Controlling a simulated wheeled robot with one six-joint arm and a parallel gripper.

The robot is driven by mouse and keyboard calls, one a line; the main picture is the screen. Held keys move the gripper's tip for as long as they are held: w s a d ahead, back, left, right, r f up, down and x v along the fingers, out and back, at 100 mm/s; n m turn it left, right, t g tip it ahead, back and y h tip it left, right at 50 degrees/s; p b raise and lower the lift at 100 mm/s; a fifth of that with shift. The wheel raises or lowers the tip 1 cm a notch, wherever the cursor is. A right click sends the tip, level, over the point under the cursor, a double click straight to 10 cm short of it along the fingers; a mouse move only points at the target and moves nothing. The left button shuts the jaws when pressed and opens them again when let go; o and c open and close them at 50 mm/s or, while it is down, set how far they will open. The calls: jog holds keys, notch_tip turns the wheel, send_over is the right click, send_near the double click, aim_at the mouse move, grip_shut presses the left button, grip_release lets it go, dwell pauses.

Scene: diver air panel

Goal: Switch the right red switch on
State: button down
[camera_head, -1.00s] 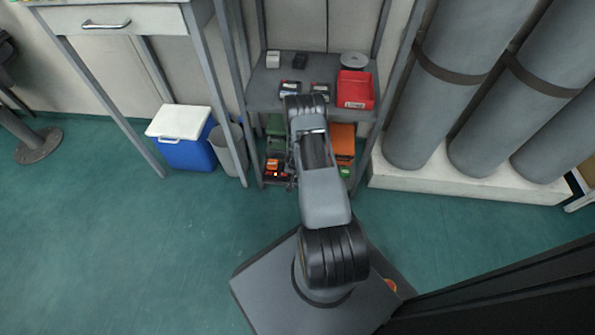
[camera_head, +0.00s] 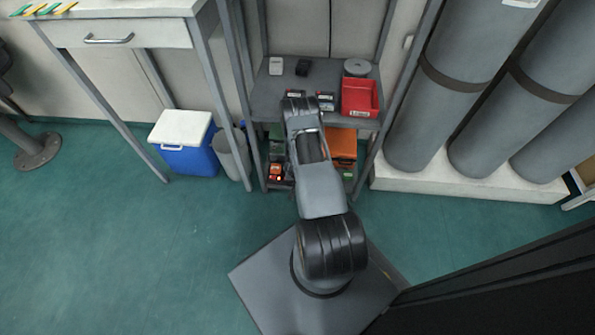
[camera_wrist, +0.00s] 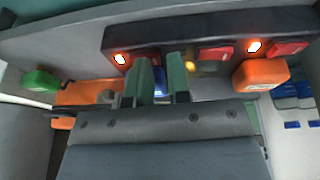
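In the wrist view a dark panel (camera_wrist: 160,36) runs across the top. It carries a red switch (camera_wrist: 217,54) right of centre and another red switch (camera_wrist: 287,49) at the far right, beside a lit orange lamp. A second lit lamp (camera_wrist: 120,58) sits at the panel's left, with some red next to it. My gripper (camera_wrist: 162,66) points at the panel between the left lamp and the middle switch. Its two greenish fingers are a little apart, with nothing held between them. I cannot tell if they touch the panel. In the head view my arm hides the gripper.
An orange block (camera_wrist: 260,74) hangs close to the panel's right, and a green block (camera_wrist: 40,80) is at the left. In the head view a rack shelf (camera_head: 265,95) with a red bin (camera_head: 360,96) stands above. Grey cylinders (camera_head: 425,120) stand right; a blue cooler (camera_head: 188,158) stands left.

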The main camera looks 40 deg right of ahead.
jog(key=shift+s+d+f, duration=0.1)
jog(key=shift+s+d, duration=0.65)
jog(key=shift+s, duration=0.05)
notch_tip(320, 180, up, 6)
jog(key=p, duration=0.4)
jog(key=shift+w+f, duration=0.15)
jog(key=shift+f, duration=0.1)
jog(key=a+p+v, duration=0.1)
jog(key=p+v, duration=0.2)
jog(key=v, duration=0.6)
jog(key=shift+f, duration=0.15)
